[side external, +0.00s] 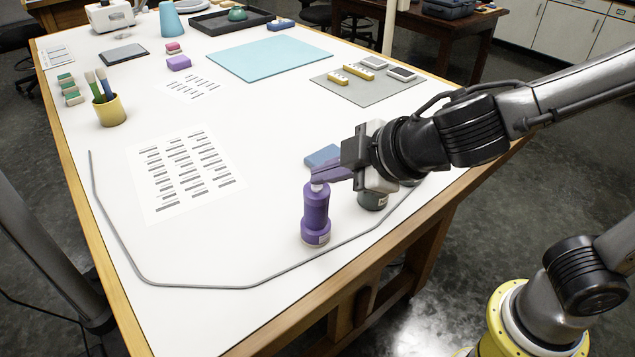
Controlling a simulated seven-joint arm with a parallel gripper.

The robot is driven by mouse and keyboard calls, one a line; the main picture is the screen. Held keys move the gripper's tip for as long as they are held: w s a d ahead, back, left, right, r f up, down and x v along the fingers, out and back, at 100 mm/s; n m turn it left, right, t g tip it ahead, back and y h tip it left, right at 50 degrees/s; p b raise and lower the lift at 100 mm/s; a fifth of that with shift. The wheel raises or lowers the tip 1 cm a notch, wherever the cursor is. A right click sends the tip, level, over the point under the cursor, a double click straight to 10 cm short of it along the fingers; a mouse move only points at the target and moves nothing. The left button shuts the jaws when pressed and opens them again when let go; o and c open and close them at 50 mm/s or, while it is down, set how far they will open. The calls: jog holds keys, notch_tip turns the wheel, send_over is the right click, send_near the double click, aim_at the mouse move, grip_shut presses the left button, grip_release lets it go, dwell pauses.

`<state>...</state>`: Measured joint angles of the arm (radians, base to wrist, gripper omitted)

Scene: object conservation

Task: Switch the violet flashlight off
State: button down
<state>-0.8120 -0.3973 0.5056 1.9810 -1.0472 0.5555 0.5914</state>
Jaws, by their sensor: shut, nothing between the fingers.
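The violet flashlight (316,213) stands upright on the white table near its right front edge. A pale button or cap shows at its top. My gripper (318,178) is shut and empty, reaching in from the right. Its violet-tinted fingertips are at the top of the flashlight, touching it or just above it; I cannot tell which. I cannot tell whether the flashlight is lit.
A blue block (322,156) and a dark round container (372,201) stand close to my gripper, partly hidden by it. A grey cable (200,287) lies around the front. A printed sheet (185,172) lies left. The table's middle is mostly clear.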

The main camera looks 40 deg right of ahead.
jog(key=shift+f, duration=0.2)
dwell(0.5)
jog(key=shift+r, duration=0.6)
notch_tip(320, 180, up, 6)
jog(key=shift+s, duration=0.25)
dwell(0.5)
